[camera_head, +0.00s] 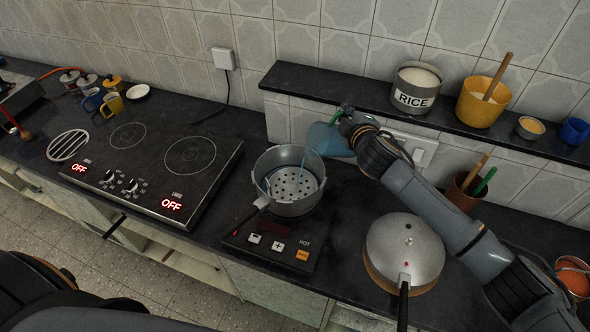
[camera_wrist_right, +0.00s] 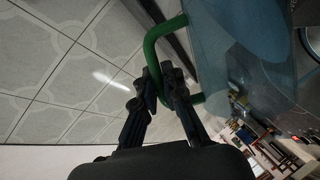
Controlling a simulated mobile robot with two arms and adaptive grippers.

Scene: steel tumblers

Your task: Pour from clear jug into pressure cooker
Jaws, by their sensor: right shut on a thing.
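The pressure cooker (camera_head: 273,205) is an open grey metal pot with a perforated plate inside and a dark handle toward the front. It stands on a small black hob. The clear jug (camera_head: 332,143), bluish with a green handle, is tilted beside and above the pot's back right rim. My right gripper (camera_head: 346,113) is shut on its handle. The right wrist view shows the fingers (camera_wrist_right: 167,88) around the green handle, with the jug (camera_wrist_right: 240,45) at the right. A pale blue streak shows over the pot; I cannot tell whether liquid is flowing. The left gripper is not visible.
A domed steel lid (camera_head: 404,245) lies right of the small hob (camera_head: 268,240). A shelf (camera_head: 330,84) behind holds a rice canister (camera_head: 416,88) and a yellow pot (camera_head: 482,101). A larger cooktop (camera_head: 150,165) is at left. A utensil holder (camera_head: 465,193) stands behind my right arm.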

